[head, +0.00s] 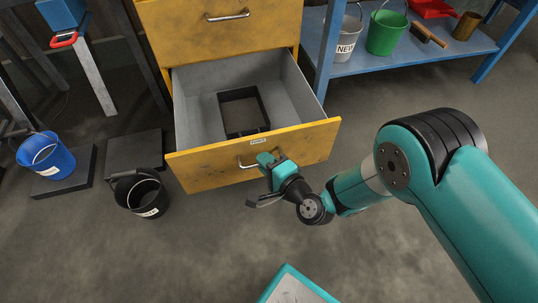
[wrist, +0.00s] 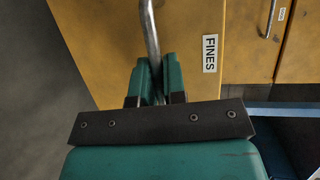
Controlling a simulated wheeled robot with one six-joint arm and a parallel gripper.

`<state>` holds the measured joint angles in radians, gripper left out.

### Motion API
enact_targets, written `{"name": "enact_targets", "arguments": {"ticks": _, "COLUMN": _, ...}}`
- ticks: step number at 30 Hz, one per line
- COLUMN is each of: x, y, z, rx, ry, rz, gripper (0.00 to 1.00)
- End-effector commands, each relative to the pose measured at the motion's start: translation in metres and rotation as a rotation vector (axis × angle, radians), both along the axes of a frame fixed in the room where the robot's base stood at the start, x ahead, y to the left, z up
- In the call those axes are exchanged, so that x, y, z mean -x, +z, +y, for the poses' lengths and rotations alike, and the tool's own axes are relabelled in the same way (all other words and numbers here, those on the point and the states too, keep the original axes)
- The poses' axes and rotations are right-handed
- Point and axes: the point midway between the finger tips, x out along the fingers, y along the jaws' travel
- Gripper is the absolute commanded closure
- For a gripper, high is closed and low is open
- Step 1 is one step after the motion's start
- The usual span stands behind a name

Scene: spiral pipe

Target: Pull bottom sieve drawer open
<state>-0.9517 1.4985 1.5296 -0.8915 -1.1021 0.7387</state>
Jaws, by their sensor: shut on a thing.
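The yellow bottom drawer (head: 205,171) is open in the head view, pulled out from the cabinet with its grey inside showing. A dark open box (head: 243,111) sits in it. My gripper (head: 268,160) is at the drawer's front, shut on its metal bar handle (head: 247,165). In the wrist view the teal fingers (wrist: 158,78) close around the handle (wrist: 149,30), beside a label reading FINES (wrist: 210,53). The part of the handle between the fingers is hidden.
A closed yellow drawer (head: 215,35) is above. A black bucket (head: 140,192) stands on the floor left of the open drawer, and a blue bucket (head: 45,154) farther left. A blue shelf (head: 420,55) with buckets is at right. The floor in front is clear.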

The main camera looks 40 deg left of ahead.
Motion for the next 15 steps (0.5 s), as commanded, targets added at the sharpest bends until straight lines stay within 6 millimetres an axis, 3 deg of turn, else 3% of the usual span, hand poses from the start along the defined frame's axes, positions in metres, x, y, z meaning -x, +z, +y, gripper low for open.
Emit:
{"name": "enact_targets", "arguments": {"ticks": 6, "x": 0.0058, "y": -0.0007, "z": 0.0023, "rx": 0.001, "ry": 0.014, "rz": 0.006, "gripper": 1.00}}
{"name": "enact_targets", "arguments": {"ticks": 7, "x": 0.0058, "y": -0.0007, "z": 0.0024, "rx": 0.001, "ry": 0.014, "rz": 0.006, "gripper": 0.84}}
{"name": "enact_targets", "arguments": {"ticks": 9, "x": 0.0050, "y": -0.0007, "z": 0.0020, "rx": 0.002, "ry": 0.013, "rz": 0.005, "gripper": 0.68}}
{"name": "enact_targets", "arguments": {"ticks": 15, "x": 0.0020, "y": -0.0004, "z": 0.0003, "rx": 0.001, "ry": 0.005, "rz": 0.003, "gripper": 0.64}}
